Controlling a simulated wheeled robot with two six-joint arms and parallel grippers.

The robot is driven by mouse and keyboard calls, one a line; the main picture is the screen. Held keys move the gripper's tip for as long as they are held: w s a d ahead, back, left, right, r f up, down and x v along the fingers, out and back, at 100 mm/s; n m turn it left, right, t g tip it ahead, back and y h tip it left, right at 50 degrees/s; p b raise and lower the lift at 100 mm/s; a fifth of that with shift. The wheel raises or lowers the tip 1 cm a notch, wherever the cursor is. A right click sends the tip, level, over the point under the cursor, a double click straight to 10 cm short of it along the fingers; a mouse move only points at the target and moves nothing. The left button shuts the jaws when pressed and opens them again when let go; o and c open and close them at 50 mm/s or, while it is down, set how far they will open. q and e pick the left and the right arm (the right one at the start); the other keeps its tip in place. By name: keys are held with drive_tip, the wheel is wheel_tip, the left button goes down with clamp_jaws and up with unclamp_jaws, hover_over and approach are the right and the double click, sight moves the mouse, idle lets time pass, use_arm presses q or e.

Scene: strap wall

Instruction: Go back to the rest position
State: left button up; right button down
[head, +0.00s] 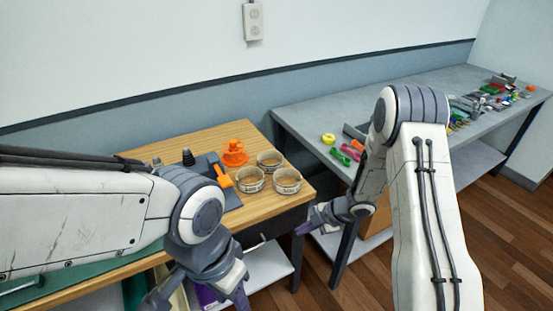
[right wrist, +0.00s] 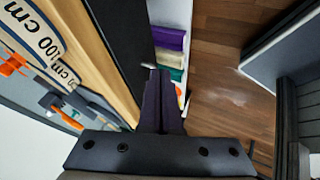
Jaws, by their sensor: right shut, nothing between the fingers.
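My right gripper (head: 304,230) hangs in the gap between the wooden workbench and the grey bench, just off the workbench's right front corner. In the right wrist view its dark fingers (right wrist: 160,78) are together, with nothing between them. My left gripper (head: 198,302) is low at the bottom of the head view, in front of the workbench. Its two fingers are spread apart and I see nothing between them; the picture's bottom edge is close to the tips.
The wooden workbench (head: 288,208) carries several pale strap rings (head: 287,182), an orange part (head: 234,153) and a dark fixture. The grey bench (head: 300,110) holds small coloured items. A lower shelf (head: 268,264) sits under the workbench. Wooden floor (head: 510,225) is clear at right.

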drive_tip(key=a+r+m+t+h, duration=0.1)
drive_tip(key=a+r+m+h, duration=0.15)
drive_tip(key=r, duration=0.45)
drive_tip(key=a+r+m+t+h, duration=0.1)
drive_tip(key=r+m+h, duration=0.25)
drive_tip(key=r, duration=0.35)
drive_tip(key=s+a+r+m+g, duration=0.1)
drive_tip(key=s+r+m, duration=0.1)
drive_tip(key=s, duration=0.7)
drive_tip(key=s+a+r+m+g, duration=0.2)
drive_tip(key=s+r+m, duration=0.1)
drive_tip(key=s, duration=0.7)
drive_tip(key=s+a+r+m+g, duration=0.2)
drive_tip(key=s+r+m, duration=0.1)
drive_tip(key=s, duration=0.6)
drive_tip(key=shift+s+r, duration=0.2)
drive_tip(key=shift+r, duration=0.05)
